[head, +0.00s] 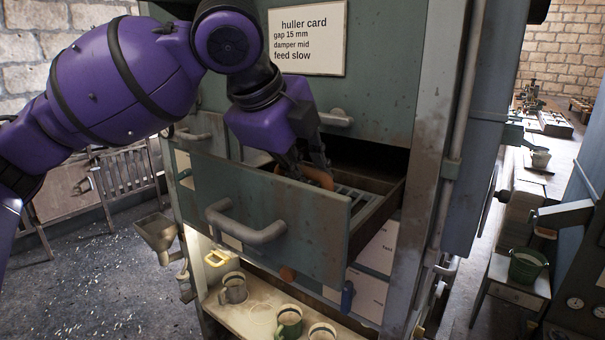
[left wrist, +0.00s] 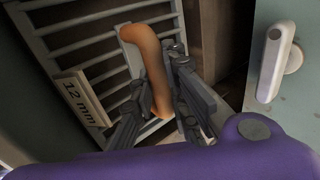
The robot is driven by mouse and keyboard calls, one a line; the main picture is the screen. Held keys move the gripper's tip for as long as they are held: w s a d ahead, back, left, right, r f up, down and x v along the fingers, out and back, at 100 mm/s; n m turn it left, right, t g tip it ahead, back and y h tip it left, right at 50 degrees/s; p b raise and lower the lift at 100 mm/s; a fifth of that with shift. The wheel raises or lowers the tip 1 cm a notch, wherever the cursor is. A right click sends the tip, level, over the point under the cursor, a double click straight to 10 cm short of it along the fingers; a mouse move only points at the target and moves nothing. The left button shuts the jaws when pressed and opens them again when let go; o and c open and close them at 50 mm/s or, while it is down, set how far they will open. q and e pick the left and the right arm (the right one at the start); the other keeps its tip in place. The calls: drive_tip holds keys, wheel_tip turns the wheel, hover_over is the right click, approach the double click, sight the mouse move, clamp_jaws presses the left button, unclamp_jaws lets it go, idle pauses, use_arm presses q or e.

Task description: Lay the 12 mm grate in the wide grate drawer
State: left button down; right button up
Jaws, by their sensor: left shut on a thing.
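The 12 mm grate (left wrist: 88,42) is a pale slatted frame with a "12 mm" label (left wrist: 80,99) and an orange-brown handle (left wrist: 148,62). In the head view its slats (head: 352,193) show inside the pulled-out grey-green drawer (head: 268,212), behind the drawer front. My left gripper (head: 314,168) reaches down over the drawer and is shut on the grate's handle; its fingers (left wrist: 161,72) also show in the left wrist view. The drawer front hides part of the grate, so I cannot tell whether it rests flat on the bottom. My right gripper is not in view.
The machine cabinet rises behind the drawer and bears a huller card (head: 307,38) reading gap 15 mm. The drawer's grey bar handle (head: 247,222) sticks out in front. Below is a shelf with several mugs (head: 290,321). A green bucket (head: 527,265) stands at the right.

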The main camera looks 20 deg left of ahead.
use_arm(q)
drive_tip(key=shift+w+f, duration=0.15)
drive_tip(key=shift+f, duration=0.05)
drive_tip(key=shift+d, duration=0.1)
drive_tip(key=c, duration=1.7)
unclamp_jaws()
drive_tip(key=shift+f, duration=0.1)
drive_tip(key=shift+s, duration=0.2)
drive_tip(key=v, duration=1.2)
